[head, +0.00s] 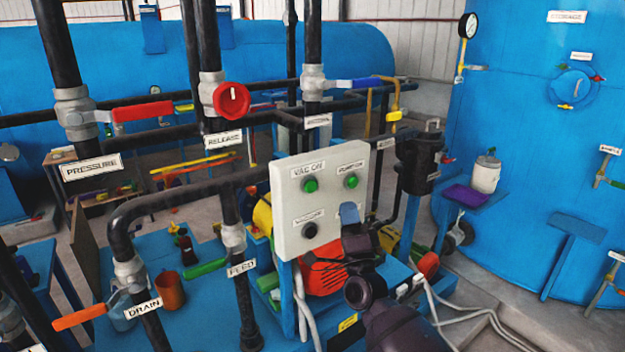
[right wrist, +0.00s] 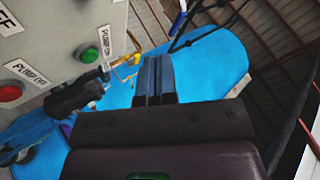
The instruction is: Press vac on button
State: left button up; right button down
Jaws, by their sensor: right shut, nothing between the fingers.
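The VAC ON button (head: 310,185) is a green round button at the upper left of the light grey control panel (head: 290,215) in the head view. Its label is above it, and nothing covers it. The right wrist view does not show this button. My right gripper (head: 349,213) is shut and empty, with its blue fingertips over the panel's lower right, below and to the right of the button. Its closed fingers show in the right wrist view (right wrist: 155,78), pointing past the panel's edge. Contact with the panel cannot be told. My left gripper is not in view.
A green PUMP ON button (head: 351,181) sits right of VAC ON. A dark button (head: 311,230) sits below VAC ON. A red PUMP OFF button (right wrist: 10,92) shows in the right wrist view. Black pipes and a red valve handle (head: 231,100) stand left of and behind the panel.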

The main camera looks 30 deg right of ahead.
aim_at(311, 186)
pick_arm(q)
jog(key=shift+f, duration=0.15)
pick_arm(e)
jog(key=shift+r+h, duration=0.1)
jog(key=shift+h, duration=0.2)
pick_arm(q)
jog(key=b, duration=0.1)
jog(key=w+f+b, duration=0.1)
jog(key=b, duration=0.1)
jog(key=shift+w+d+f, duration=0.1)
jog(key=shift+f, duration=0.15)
pick_arm(e)
jog(key=w, duration=0.8)
jog(key=shift+w+a, duration=0.3)
jog(key=shift+w, duration=0.1)
pick_arm(q)
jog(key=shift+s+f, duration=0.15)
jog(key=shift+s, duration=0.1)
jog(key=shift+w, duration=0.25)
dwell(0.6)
jog(key=shift+b, duration=0.35)
pick_arm(e)
jog(key=shift+w, duration=0.15)
